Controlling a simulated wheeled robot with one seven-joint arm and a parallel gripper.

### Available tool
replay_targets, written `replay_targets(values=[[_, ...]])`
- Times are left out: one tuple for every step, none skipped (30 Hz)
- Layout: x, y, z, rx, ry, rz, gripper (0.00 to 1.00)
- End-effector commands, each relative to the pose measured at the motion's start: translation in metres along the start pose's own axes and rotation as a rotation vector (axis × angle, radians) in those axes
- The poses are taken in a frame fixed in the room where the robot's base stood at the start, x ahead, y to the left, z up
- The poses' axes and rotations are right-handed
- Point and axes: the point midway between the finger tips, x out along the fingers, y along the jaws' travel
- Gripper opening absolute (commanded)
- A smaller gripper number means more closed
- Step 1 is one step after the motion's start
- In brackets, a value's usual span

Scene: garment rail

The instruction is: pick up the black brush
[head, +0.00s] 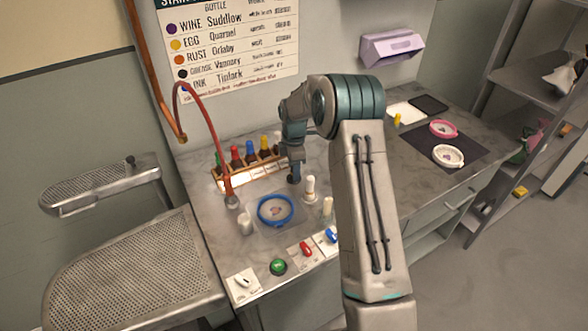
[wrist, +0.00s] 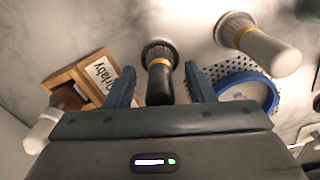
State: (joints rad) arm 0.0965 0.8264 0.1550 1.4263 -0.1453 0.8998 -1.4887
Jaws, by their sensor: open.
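The black brush (wrist: 160,82) shows in the wrist view, with dark bristles, a gold band and a black handle. It lies between the two spread fingers of my gripper (wrist: 160,69), with a visible gap on each side. My gripper is open and holds nothing. In the head view my gripper (head: 293,174) is low over the counter, just behind the blue hoop. I cannot clearly tell the black brush from the dark gripper there.
A white brush (wrist: 264,48) stands right of the black one, near the blue hoop (wrist: 271,95). A wooden rack (wrist: 72,76) is close on the left; in the head view it holds several coloured bottles. A red hose (head: 207,124) arches over the counter (head: 204,186).

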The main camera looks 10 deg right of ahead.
Motion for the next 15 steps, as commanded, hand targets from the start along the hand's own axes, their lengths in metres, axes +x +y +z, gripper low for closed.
replay_targets(values=[[0.0000, 0.0000, 0.0000, 0.000, 0.000, 0.000, 0.49], [0.0000, 0.0000, 0.0000, 0.000, 0.000, 0.000, 0.43], [-0.0001, 0.0000, 0.0000, 0.000, 0.000, 0.000, 0.32], [-0.0001, 0.0000, 0.0000, 0.000, 0.000, 0.000, 0.24], [-0.0002, 0.0000, 0.0000, 0.000, 0.000, 0.000, 0.15], [-0.0002, 0.0000, 0.0000, 0.000, 0.000, 0.000, 0.04], [-0.0002, 0.0000, 0.0000, 0.000, 0.000, 0.000, 0.01], [-0.0002, 0.0000, 0.0000, 0.000, 0.000, 0.000, 0.01], [-0.0004, 0.0001, 0.0001, 0.000, 0.000, 0.000, 0.00], [-0.0004, 0.0001, 0.0000, 0.000, 0.000, 0.000, 0.00], [-0.0004, 0.0001, 0.0000, 0.000, 0.000, 0.000, 0.00], [-0.0004, 0.0001, 0.0000, 0.000, 0.000, 0.000, 0.00], [-0.0005, 0.0001, 0.0000, 0.000, 0.000, 0.000, 0.00], [-0.0005, 0.0001, 0.0000, 0.000, 0.000, 0.000, 0.00], [-0.0008, 0.0001, 0.0000, 0.000, 0.000, 0.000, 0.00]])
